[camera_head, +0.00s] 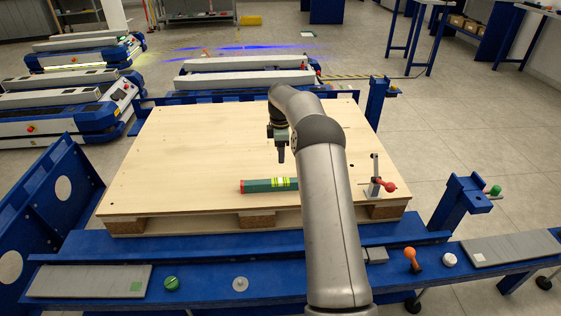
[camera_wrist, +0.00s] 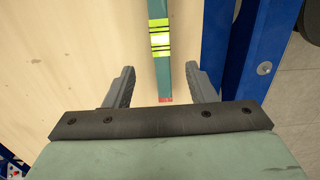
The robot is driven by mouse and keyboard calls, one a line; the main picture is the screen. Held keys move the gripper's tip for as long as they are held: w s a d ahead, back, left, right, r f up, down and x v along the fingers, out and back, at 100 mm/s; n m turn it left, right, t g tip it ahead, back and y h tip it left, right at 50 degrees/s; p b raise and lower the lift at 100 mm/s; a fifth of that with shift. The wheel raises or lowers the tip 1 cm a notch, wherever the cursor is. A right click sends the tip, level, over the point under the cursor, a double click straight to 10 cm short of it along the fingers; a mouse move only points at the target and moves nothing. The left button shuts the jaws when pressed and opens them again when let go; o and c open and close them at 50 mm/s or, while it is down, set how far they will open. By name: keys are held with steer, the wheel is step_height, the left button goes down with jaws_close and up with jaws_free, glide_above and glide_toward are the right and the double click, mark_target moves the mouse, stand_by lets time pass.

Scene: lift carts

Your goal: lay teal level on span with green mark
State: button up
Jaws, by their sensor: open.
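The teal level (camera_head: 257,186), with a red end and a yellow vial window, lies flat on the wooden pallet top (camera_head: 190,150) near its front edge. My arm hides its right end in the head view. My gripper (camera_head: 281,159) is open above the pallet, close to the level. In the wrist view the level (camera_wrist: 163,82) shows between the open fingers (camera_wrist: 160,72), and nothing is clamped. The grey span (camera_head: 75,281) with the green mark (camera_head: 136,286) is at the front left of the blue frame. Another grey span (camera_head: 515,246) with a white mark (camera_head: 479,258) is at the right.
A red-handled clamp (camera_head: 379,183) stands at the pallet's front right corner. A green knob (camera_head: 172,283), an orange knob (camera_head: 411,257) and a white knob (camera_head: 449,260) sit along the front blue beam. A blue side frame (camera_head: 60,200) rises at the left.

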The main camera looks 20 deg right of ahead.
steer(key=s+a+r+m, duration=0.3)
steer(key=s+a+r, duration=0.4)
steer(key=a+r, duration=0.2)
steer(key=s+a+r+m, duration=0.1)
steer(key=s+a+m, duration=0.2)
steer(key=s, duration=0.8)
steer(key=s+a+r+m, duration=0.2)
steer(key=s+a, duration=0.4)
steer(key=s, duration=0.5)
steer(key=shift+m+h, duration=0.3)
steer(key=shift+m, duration=0.3)
steer(key=shift+o, duration=0.4)
steer(key=s+a+f+m, duration=0.1)
steer(key=s+f+m, duration=0.1)
steer(key=s, duration=0.5)
steer(key=s+a+f+m, duration=0.1)
steer(key=s+f+m, duration=0.1)
steer(key=s, duration=0.6)
steer(key=shift+s+a+m+g, duration=0.15)
steer(key=shift+s+m+g, duration=0.15)
steer(key=shift+f, duration=0.1)
steer(key=shift+w, duration=0.15)
